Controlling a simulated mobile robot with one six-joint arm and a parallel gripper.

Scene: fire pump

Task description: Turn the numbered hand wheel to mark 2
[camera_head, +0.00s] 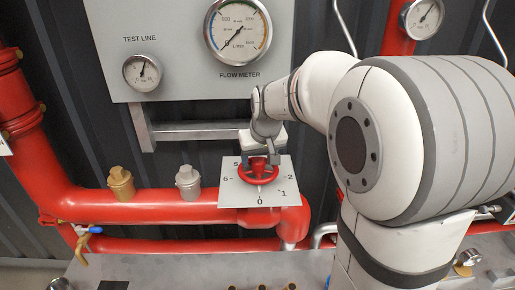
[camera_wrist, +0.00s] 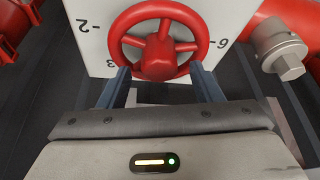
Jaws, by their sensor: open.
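The red hand wheel (camera_head: 258,172) sits on a pale square plate (camera_head: 231,190) with numbers around it; 5, 6, 0, 1 and 2 show in the head view. A narrow part at the wheel seems to point toward 0, but it is small. In the wrist view the wheel (camera_wrist: 160,63) fills the top middle, and the plate (camera_wrist: 98,45) shows 2, 3 and 6. My gripper (camera_wrist: 160,74) is open, its two blue-grey fingers apart at the wheel's near rim, either side of the hub. Contact is unclear. In the head view my gripper (camera_head: 262,156) is at the wheel's far side.
A red pipe (camera_head: 130,208) runs below the plate, with a brass fitting (camera_head: 121,183) and a silver fitting (camera_head: 188,181) to its left. A grey gauge panel (camera_head: 180,50) stands behind, with a metal bracket (camera_head: 195,131) under it. My arm covers the right side.

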